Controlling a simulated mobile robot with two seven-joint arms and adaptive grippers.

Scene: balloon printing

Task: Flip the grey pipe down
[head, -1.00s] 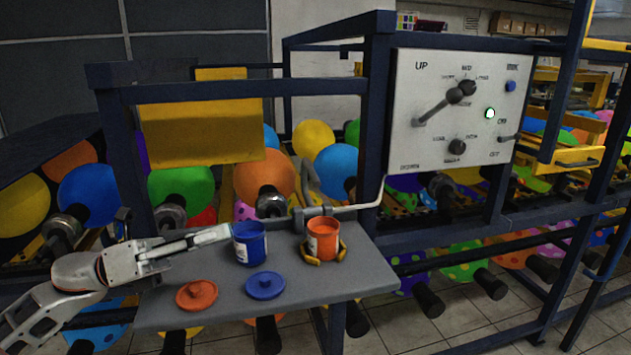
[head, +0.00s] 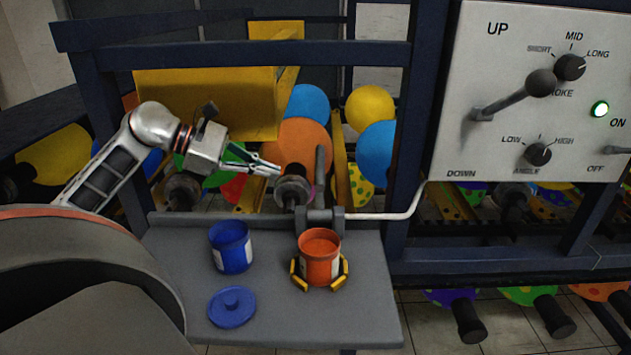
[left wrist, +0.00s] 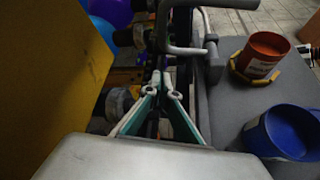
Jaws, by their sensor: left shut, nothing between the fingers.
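The grey pipe (head: 320,172) stands upright from its hinge block (head: 320,218) at the back edge of the grey shelf. In the left wrist view the bent pipe (left wrist: 185,50) shows ahead of the fingers, to the upper right. My left gripper (head: 276,170) is shut and empty. It is to the left of the pipe, above and behind the shelf, and looks apart from it. In the left wrist view its fingertips (left wrist: 161,76) are together. My right gripper is not in view.
An orange paint pot (head: 319,256) sits in a yellow holder (head: 300,276) below the hinge. A blue pot (head: 231,247) and blue lid (head: 232,306) are on the shelf (head: 340,325). A yellow panel (head: 205,100) is beside my left arm. A control panel (head: 540,90) is at right.

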